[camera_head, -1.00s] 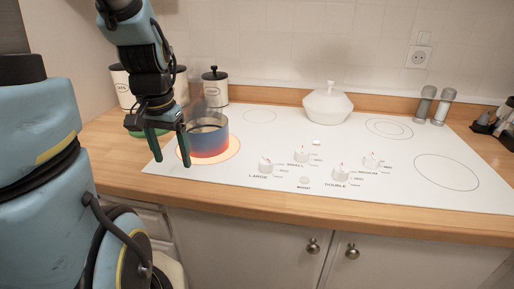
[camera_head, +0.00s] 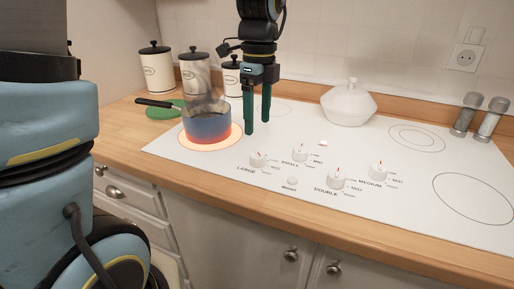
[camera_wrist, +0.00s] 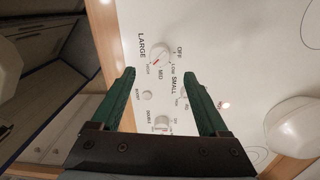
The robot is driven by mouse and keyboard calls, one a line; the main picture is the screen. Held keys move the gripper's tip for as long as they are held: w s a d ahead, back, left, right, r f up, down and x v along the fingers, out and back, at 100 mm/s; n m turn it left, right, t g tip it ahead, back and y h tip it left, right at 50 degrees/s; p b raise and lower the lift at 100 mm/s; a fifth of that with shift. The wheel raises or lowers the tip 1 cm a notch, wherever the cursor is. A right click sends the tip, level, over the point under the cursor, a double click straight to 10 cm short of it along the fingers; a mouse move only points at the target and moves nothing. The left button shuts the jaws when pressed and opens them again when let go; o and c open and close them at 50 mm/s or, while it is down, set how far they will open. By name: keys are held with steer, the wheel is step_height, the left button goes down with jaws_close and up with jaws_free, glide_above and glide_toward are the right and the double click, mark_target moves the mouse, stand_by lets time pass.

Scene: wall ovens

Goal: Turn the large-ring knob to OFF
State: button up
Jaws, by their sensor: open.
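The large-ring knob (camera_head: 259,159), white with a red mark, is on the white hob beside the word LARGE. In the wrist view this knob (camera_wrist: 159,52) lies just beyond the fingertips, roughly between them across the picture. Its red mark points toward the MID and HIGH side, away from OFF. My gripper (camera_head: 257,127) is open and empty, pointing down above the hob, behind the knob in the head view. Its green fingers (camera_wrist: 159,73) stand apart in the wrist view. I see no contact with the knob. The large ring (camera_head: 236,142) glows orange under a blue pot.
The steaming pot (camera_head: 207,125) stands close left of my gripper, its handle pointing left. Other knobs for small (camera_head: 300,152), double (camera_head: 337,177) and medium (camera_head: 378,169) are to the right. A white lidded dish (camera_head: 348,106) stands behind. Canisters (camera_head: 195,70) line the back left.

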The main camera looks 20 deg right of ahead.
mark_target(257, 152)
step_height(257, 152, down, 8)
steer(key=shift+s+a+f+p, duration=0.15)
steer(key=shift+f+p, duration=0.1)
steer(key=shift+p, duration=0.2)
steer(key=shift+c, duration=0.4)
jaws_close()
